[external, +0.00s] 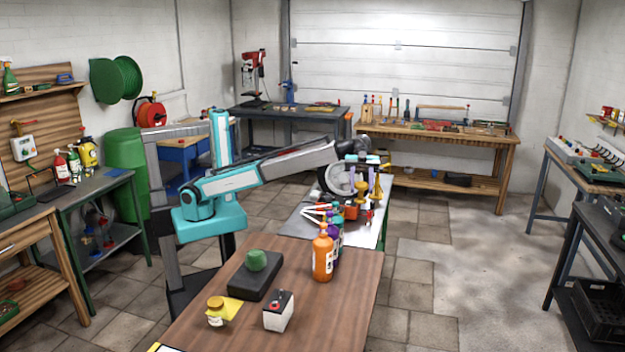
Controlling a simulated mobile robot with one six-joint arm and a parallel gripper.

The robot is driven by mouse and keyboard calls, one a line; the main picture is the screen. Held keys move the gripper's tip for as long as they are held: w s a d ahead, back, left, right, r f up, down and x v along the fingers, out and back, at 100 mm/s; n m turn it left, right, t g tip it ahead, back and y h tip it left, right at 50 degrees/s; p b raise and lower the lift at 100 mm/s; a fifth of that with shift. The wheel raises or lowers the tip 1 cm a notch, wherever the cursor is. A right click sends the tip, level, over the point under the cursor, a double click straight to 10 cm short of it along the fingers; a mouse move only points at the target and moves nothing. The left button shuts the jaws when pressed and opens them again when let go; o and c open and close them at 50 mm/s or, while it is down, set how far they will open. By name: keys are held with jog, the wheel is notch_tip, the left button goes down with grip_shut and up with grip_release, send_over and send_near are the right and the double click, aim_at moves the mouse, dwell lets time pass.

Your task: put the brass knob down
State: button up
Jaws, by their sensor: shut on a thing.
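My gripper (367,180) is at the end of the outstretched arm, low over the far end of the grey-topped bench (302,222). Brass-coloured shapes show right at the fingers. I take one of these as the brass knob (361,191), held upright between the jaws. Its outline partly merges with the fingers, and I cannot tell whether its lower end touches the bench top.
A grey wheel-like machine (338,178) stands close left of my gripper. Several tools with red and orange parts lie in front. Orange (322,254) and purple bottles stand on the nearer wooden table (340,315). Open floor lies to the right.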

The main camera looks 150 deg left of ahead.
notch_tip(320, 180, down, 21)
jog(key=s+a, duration=0.1)
jog(key=a, duration=0.1)
jog(key=shift+s+a, duration=0.25)
jog(key=shift+s, duration=0.1)
dwell(0.4)
notch_tip(320, 180, down, 6)
dwell(0.6)
jog(key=shift+f, duration=0.25)
jog(key=shift+f, duration=1.75)
jog(key=shift+f, duration=0.15)
jog(key=o, duration=1.2)
